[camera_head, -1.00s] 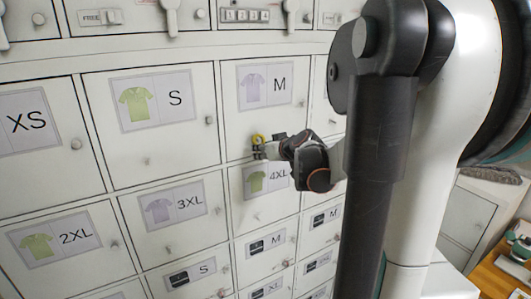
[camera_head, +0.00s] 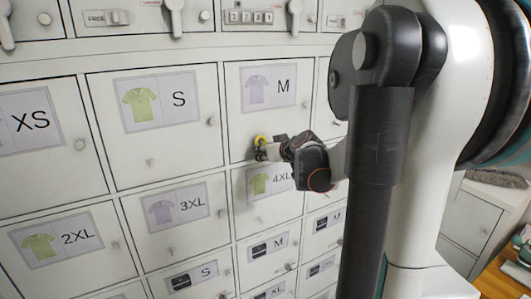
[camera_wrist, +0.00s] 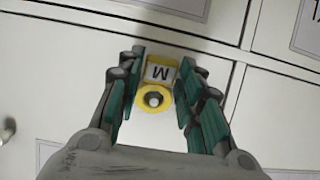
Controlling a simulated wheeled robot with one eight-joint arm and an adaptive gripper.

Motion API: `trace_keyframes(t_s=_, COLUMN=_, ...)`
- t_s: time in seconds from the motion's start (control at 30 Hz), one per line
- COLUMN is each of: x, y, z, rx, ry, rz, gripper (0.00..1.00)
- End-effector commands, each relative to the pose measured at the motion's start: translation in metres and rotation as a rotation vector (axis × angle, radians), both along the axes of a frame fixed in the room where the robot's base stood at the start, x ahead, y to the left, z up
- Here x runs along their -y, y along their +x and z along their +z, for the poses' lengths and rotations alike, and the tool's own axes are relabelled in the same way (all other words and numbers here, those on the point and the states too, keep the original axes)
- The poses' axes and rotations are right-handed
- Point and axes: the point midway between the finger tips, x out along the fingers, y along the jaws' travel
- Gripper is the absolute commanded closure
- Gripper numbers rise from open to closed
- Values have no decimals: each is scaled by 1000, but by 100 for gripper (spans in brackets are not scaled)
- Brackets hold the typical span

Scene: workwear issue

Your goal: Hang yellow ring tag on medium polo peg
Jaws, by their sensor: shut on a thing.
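The yellow ring tag (camera_wrist: 168,101) has a yellow ring and a pale plate lettered M, upside down in the wrist view. My gripper (camera_wrist: 160,62) is shut on the tag, with its fingers on either side of the plate. A round grey peg (camera_wrist: 153,99) shows inside the ring's opening. I cannot tell whether the ring is around it or only in front of it. In the head view the tag (camera_head: 260,140) and my gripper (camera_head: 262,150) are at the lower part of the medium polo door (camera_head: 237,121), which carries a lilac shirt label. The gripper partly hides the tag there.
The small polo door (camera_head: 175,165) is to the left and the 4XL door (camera_head: 267,208) directly below, its label partly behind my wrist. Other doors have knobs that stand out. Handles and a counter strip (camera_head: 250,17) are above.

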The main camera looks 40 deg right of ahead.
Motion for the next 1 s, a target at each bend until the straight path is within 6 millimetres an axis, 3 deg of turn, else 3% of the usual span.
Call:
trace_keyframes(t_s=0.03, x=0, y=0, z=0, rx=0, ry=0, rz=0, gripper=64)
trace_keyframes(t_s=0.13, x=0, y=0, z=0, rx=0, ry=0, rz=0, gripper=43)
trace_keyframes(t_s=0.57, x=0, y=0, z=6, rx=0, ry=0, rz=0, gripper=43)
trace_keyframes(t_s=1.0, x=0, y=0, z=77, rx=0, ry=0, rz=0, gripper=43)
